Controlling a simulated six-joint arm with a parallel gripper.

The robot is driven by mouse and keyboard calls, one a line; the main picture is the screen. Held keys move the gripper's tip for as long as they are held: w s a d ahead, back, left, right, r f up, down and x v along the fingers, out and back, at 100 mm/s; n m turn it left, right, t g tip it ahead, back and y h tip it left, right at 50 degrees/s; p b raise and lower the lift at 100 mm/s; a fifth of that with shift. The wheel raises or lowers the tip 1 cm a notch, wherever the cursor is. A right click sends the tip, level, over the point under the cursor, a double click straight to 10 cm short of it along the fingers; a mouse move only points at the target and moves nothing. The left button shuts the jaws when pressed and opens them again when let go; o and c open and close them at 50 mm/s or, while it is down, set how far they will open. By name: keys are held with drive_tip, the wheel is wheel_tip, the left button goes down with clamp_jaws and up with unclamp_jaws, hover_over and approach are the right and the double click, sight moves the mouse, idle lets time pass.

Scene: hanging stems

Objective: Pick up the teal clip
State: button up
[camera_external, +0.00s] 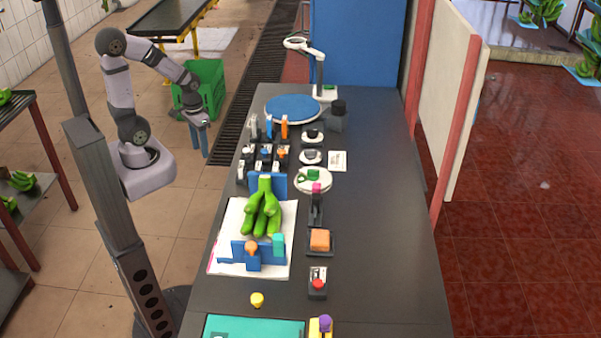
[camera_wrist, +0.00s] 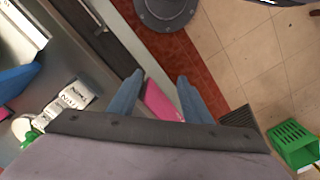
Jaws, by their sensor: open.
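A small teal piece (camera_external: 279,243), which looks like the teal clip, sits upright at the right end of a low blue holder (camera_external: 253,256). The holder stands in front of a bunch of green bananas (camera_external: 262,212) on a white sheet. My gripper (camera_external: 204,120) is off the left side of the table, far behind and to the left of the teal piece. In the wrist view my gripper (camera_wrist: 160,78) shows two blue-grey fingers apart, with nothing held between them. The teal piece cannot be made out in the wrist view.
An orange piece (camera_external: 251,247) sits beside the teal one on the holder. A teal mat (camera_external: 253,328) lies at the table's front edge. A blue turntable (camera_external: 292,107) and several small devices stand farther back. The right side of the dark table (camera_external: 385,220) is clear. A green crate (camera_external: 204,88) stands on the floor.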

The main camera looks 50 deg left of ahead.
drive_tip(key=w+d+r+m+t+h+b, duration=0.2)
drive_tip(key=w+d+m+t+b, duration=0.25)
drive_tip(key=w+d, duration=0.75)
drive_tip(key=d+r+m+h, duration=0.2)
drive_tip(key=d+r+m, duration=0.1)
drive_tip(key=d, duration=0.9)
wheel_tip(320, 180, up, 5)
drive_tip(key=m+g+p, duration=0.1)
drive_tip(key=m+p, duration=0.1)
drive_tip(key=p, duration=0.5)
hover_over(277, 237)
drive_tip(key=s+a, duration=0.2)
drive_tip(key=shift+w+r+n+y, duration=0.15)
drive_tip(key=shift+n+y, duration=0.1)
drive_tip(key=shift+y, duration=0.15)
drive_tip(key=shift+p+x, duration=2.05)
drive_tip(key=shift+x, duration=1.6)
